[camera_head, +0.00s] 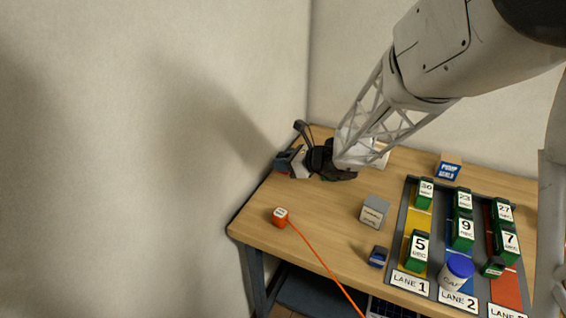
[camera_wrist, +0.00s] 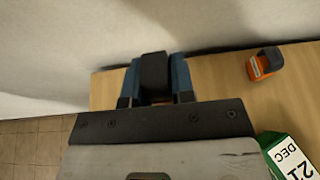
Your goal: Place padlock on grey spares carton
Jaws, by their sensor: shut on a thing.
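The grey spares carton (camera_head: 376,203), a small box with a pale label, stands on the table left of the lanes. My gripper (camera_head: 318,160) is low over the far left of the table, beyond the carton and apart from it. In the wrist view, my gripper (camera_wrist: 155,88) is shut on a dark block-shaped thing (camera_wrist: 154,72) between two blue-sided pieces. I cannot tell clearly whether this is the padlock; most of it is hidden.
An orange and black item (camera_wrist: 265,63) lies near the wall. A red-orange block (camera_head: 280,216) trails an orange cord. A small blue item (camera_head: 377,257) sits before the carton.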

